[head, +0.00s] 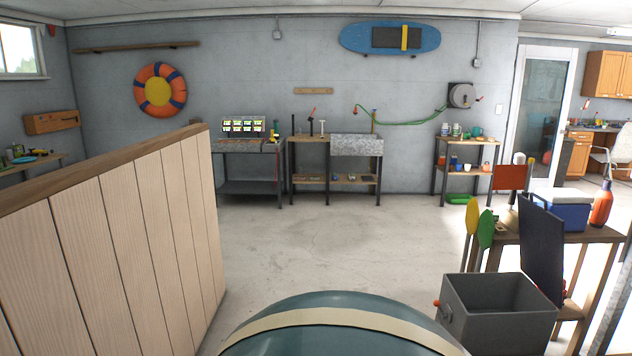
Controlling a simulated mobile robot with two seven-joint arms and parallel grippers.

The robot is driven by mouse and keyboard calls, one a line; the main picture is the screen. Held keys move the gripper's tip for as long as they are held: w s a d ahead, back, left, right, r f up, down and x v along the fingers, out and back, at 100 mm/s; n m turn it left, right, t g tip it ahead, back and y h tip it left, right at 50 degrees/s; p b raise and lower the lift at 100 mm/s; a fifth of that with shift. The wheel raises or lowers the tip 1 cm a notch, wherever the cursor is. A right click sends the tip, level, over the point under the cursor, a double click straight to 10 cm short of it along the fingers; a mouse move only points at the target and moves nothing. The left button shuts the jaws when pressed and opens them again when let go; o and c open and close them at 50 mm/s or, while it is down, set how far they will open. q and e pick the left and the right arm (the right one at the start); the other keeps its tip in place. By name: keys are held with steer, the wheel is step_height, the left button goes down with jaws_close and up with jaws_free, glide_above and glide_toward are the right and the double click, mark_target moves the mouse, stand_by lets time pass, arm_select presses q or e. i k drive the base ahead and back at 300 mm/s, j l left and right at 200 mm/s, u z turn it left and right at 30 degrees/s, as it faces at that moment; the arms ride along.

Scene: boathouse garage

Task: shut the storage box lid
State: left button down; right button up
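A grey open-topped storage box (497,318) stands at the lower right, and I can see into its upper inside. A dark flat panel (541,250), which looks like its lid, stands nearly upright behind the box's right part, leaning slightly. The lid is open, and the box's top opening is uncovered. A small orange knob shows at the box's left edge. The hinge line between lid and box is not clear from here. Neither of my grippers is in view.
A wooden table (592,236) behind the lid holds a blue cooler (567,212) and an orange bottle (601,203). A plank partition (130,240) is at left. A teal rounded thing with a cream band (335,328) fills the bottom centre. The middle floor is clear.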

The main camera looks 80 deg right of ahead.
mark_target(541, 232)
steer(key=l+z, duration=0.1)
steer(key=z, duration=3.7)
steer(key=i+j+u, duration=0.3)
steer(key=i, duration=0.3)
steer(key=i+u, duration=0.3)
steer(key=i, duration=0.25)
